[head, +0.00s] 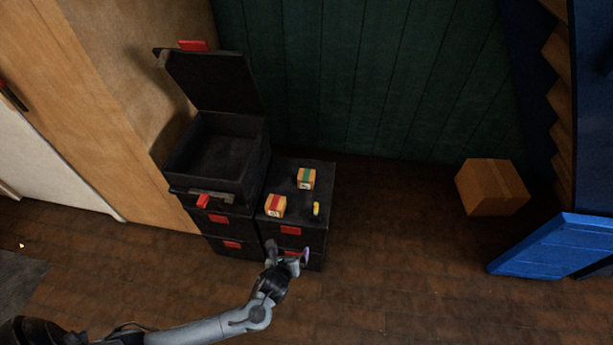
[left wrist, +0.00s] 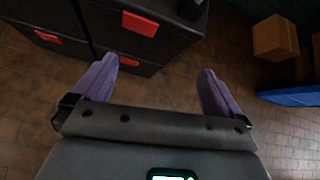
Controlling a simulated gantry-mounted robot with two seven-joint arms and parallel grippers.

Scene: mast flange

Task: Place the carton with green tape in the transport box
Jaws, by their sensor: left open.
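The carton with green tape (head: 306,178) stands on top of the closed black box stack (head: 325,180), toward its back. A carton with red tape (head: 275,206) stands nearer the front left of the same top. The open black transport box (head: 190,181) is on the taller stack to the left, its lid raised and its inside looking empty. My left gripper (head: 300,256) is in front of the closed stack, below its top and apart from the cartons. In the left wrist view its purple fingers (left wrist: 155,82) are spread with nothing between them. My right gripper is not in view.
A small yellow object (head: 316,208) lies right of the red-taped carton. A larger brown carton (head: 491,187) stands on the floor at right, near a blue structure (head: 545,247). A green wall is behind the boxes. The floor between is clear.

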